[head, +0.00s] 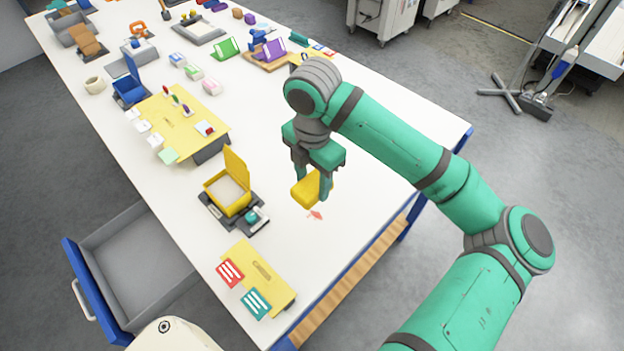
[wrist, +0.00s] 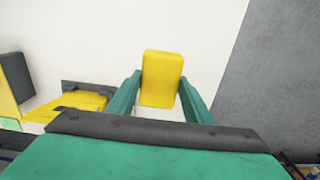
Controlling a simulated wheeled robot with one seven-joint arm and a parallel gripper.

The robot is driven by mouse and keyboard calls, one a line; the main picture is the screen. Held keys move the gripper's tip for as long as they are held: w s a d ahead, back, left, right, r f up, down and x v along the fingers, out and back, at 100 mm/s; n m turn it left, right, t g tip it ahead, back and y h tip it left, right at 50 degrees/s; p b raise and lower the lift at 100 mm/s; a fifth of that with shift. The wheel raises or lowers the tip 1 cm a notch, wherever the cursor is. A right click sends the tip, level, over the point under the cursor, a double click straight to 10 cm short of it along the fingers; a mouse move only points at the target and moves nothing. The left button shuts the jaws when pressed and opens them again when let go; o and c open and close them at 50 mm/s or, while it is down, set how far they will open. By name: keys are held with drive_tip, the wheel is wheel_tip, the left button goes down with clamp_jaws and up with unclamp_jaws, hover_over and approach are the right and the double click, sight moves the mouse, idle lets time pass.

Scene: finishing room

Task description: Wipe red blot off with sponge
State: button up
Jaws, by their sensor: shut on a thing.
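A yellow sponge (head: 307,189) is held between the fingers of my gripper (head: 313,182), which is shut on it. The sponge also shows in the wrist view (wrist: 162,78), between the two green fingertips (wrist: 160,95). A small red blot (head: 316,215) lies on the white table top (head: 345,235), just below and to the right of the sponge in the head view. The sponge appears close above the table beside the blot; I cannot tell whether it touches the surface. The blot is not visible in the wrist view.
An open yellow box (head: 227,195) stands on a dark tray left of my gripper. A yellow board (head: 262,280) with red and teal cards lies near the front edge. An open grey drawer (head: 140,260) juts out at left. The table right of the blot is clear.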

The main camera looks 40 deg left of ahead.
drive_tip(key=shift+f, duration=3.75)
drive_tip(key=shift+s+d+f, duration=0.1)
drive_tip(key=shift+c, duration=0.4)
drive_tip(key=shift+d+f, duration=0.15)
drive_tip(key=shift+d, duration=0.2)
drive_tip(key=shift+s+d, duration=0.15)
drive_tip(key=shift+d, duration=0.6)
drive_tip(key=shift+s+d, duration=0.1)
drive_tip(key=shift+d, duration=0.95)
drive_tip(key=shift+a, duration=0.95)
drive_tip(key=shift+w+a, duration=0.15)
drive_tip(key=shift+a, duration=0.55)
drive_tip(key=shift+w+a, duration=0.1)
drive_tip(key=shift+a, duration=0.6)
wheel_tip(320, 180, up, 7)
drive_tip(key=shift+w+d+r, duration=0.1)
drive_tip(key=shift+w+r, duration=0.05)
drive_tip(key=shift+r, duration=0.4)
